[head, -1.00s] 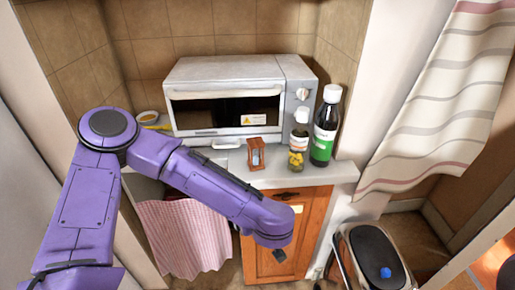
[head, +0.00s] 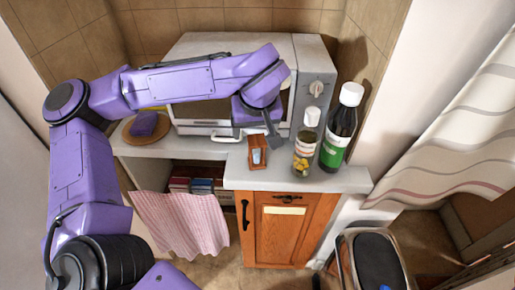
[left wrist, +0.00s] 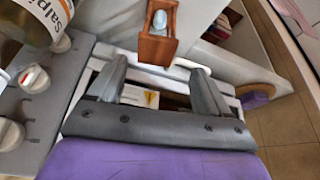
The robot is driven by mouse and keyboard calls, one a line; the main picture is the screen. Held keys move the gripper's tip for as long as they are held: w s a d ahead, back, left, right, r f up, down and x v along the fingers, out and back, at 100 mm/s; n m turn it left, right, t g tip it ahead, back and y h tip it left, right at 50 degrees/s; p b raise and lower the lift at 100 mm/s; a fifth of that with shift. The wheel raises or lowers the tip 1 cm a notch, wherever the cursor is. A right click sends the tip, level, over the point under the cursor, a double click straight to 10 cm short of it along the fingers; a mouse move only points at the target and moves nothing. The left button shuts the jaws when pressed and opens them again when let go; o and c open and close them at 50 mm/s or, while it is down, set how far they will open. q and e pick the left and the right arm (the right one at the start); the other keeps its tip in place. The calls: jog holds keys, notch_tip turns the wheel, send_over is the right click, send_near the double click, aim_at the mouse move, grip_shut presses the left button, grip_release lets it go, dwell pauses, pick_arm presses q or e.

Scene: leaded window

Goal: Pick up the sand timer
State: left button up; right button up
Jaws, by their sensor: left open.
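The sand timer (head: 258,153) has a small wooden frame around pale glass and stands on the counter, in front of the toaster oven and left of the jar. It also shows at the top of the left wrist view (left wrist: 158,45), just beyond the fingertips. My left gripper (head: 273,138) is over the counter behind and slightly right of the timer, close to it. In the left wrist view its two fingers (left wrist: 158,66) are spread apart with nothing held between them. My right gripper is not in view.
A jar with yellow contents (head: 304,148) and a dark bottle with a white cap (head: 339,130) stand close on the right. The toaster oven (head: 315,70) is behind, partly hidden by my arm. A purple item (head: 145,124) lies on a round board at left.

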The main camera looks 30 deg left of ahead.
aim_at(257, 140)
pick_arm(q)
jog(key=x, duration=0.3)
jog(key=d+x, duration=0.1)
jog(key=x, duration=0.2)
jog(key=shift+s+d+f, duration=0.1)
jog(key=shift+f, duration=0.25)
jog(key=c, duration=1)
